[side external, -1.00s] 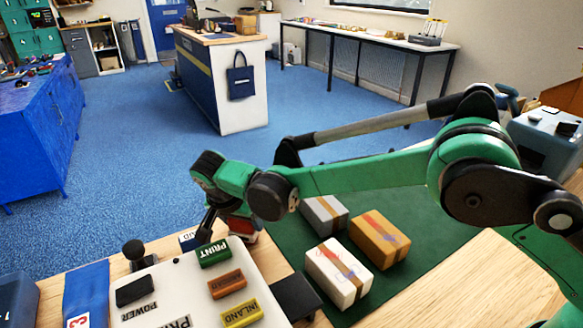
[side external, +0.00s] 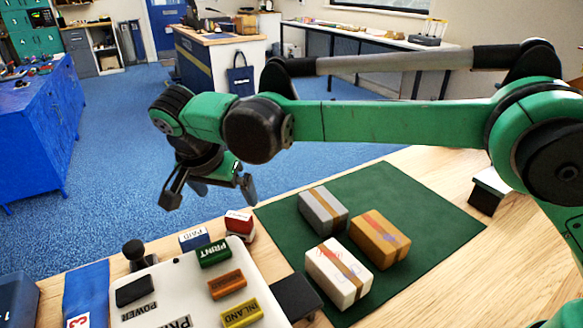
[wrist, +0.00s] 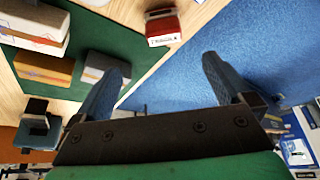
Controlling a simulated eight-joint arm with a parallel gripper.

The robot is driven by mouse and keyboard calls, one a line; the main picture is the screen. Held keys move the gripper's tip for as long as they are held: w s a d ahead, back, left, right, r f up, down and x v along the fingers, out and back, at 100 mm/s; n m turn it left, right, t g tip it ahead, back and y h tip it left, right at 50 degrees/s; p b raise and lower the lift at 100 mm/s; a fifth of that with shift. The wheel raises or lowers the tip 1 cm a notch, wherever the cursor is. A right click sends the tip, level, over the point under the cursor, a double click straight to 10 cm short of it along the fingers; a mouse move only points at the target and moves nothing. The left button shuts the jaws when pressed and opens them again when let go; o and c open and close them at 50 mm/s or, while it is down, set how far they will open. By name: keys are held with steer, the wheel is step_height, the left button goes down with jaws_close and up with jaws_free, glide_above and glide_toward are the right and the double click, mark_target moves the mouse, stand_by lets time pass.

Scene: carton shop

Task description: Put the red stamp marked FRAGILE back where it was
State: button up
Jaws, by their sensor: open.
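The red stamp (side external: 239,222) stands on the wooden table near the far left corner of the green mat, just right of the blue PAID stamp (side external: 194,238). It also shows at the top of the wrist view (wrist: 163,26), with a white label too small to read. My gripper (side external: 210,193) is open and empty, raised above and apart from the red stamp. In the wrist view, nothing lies between the fingers of my gripper (wrist: 165,68).
A white printer-like box (side external: 172,290) with PRINT, INLAND and other coloured stamps on it lies in front. Grey (side external: 323,210), orange (side external: 379,240) and white (side external: 339,274) parcels sit on the green mat (side external: 420,225). A black-handled stamp (side external: 134,254) stands at left.

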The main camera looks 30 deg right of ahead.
steer(key=s+d+r+n+y, duration=0.1)
steer(key=s+d+r+n, duration=0.15)
steer(key=d, duration=0.35)
steer(key=s+d+r+n+y, duration=0.1)
steer(key=s+d+r+n, duration=0.1)
steer(key=d+r, duration=0.3)
steer(key=s+d+f+n+t+y, duration=0.1)
steer(key=s+d+f+n+t, duration=0.3)
steer(key=s+d, duration=0.6)
steer(key=shift+s+d+f, duration=0.2)
steer(key=shift+d+f, duration=0.25)
steer(key=shift+f, duration=0.55)
steer(key=shift+n, duration=0.25)
